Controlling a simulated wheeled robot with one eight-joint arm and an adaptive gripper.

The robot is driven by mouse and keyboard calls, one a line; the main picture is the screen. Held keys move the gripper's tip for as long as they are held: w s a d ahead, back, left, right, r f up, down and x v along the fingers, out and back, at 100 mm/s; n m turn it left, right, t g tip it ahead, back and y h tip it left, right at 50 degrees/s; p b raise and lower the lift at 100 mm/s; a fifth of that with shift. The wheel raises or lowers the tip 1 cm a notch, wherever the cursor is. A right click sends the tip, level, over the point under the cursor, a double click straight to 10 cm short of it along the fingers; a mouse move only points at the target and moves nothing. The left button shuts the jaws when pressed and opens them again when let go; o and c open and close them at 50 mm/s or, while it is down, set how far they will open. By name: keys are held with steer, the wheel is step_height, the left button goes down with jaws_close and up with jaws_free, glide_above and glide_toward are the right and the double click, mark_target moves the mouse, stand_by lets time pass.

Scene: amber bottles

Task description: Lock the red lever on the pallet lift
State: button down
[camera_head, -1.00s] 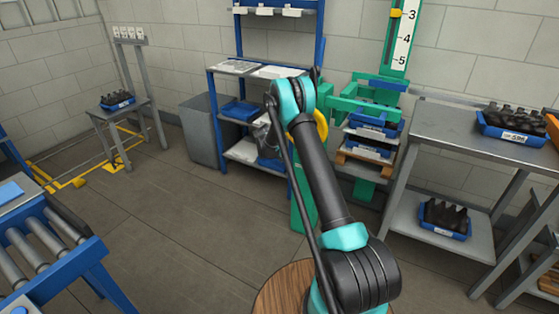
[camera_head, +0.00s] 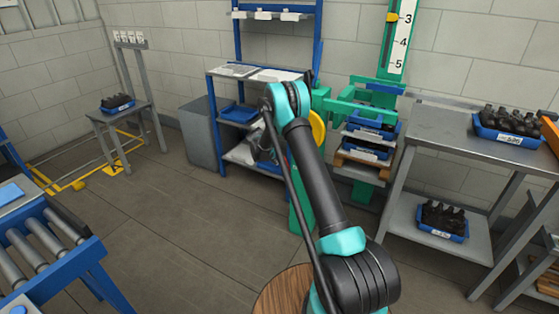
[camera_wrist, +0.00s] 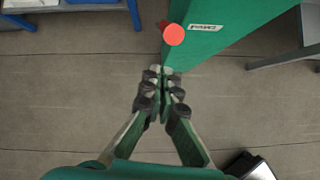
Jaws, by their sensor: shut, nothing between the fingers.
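The green pallet lift (camera_head: 393,85) stands against the back wall in the head view, with a numbered scale and a yellow pointer on its mast. In the wrist view, a green part of the lift (camera_wrist: 225,40) fills the upper right and bears a small white label. The red lever (camera_wrist: 173,35) shows there as a round red end with a short red piece behind it, at the green part's left edge. My gripper (camera_wrist: 160,75) is shut and empty, its tips just below the red end in the picture. I cannot tell whether they touch the lift. The lever is not visible in the head view.
Blue crates sit on a wooden pallet (camera_head: 362,158) at the lift. A blue-framed shelf (camera_head: 210,110) and a grey bin (camera_head: 198,135) stand left of it. A grey table (camera_head: 440,130) with crates of dark bottles is at right. The middle floor is clear.

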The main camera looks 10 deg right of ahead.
steer(key=w+d+r+v, duration=0.1)
steer(key=v, duration=0.8)
steer(key=shift+a+r, duration=0.15)
steer(key=shift+r, duration=0.1)
steer(key=shift+s, duration=0.15)
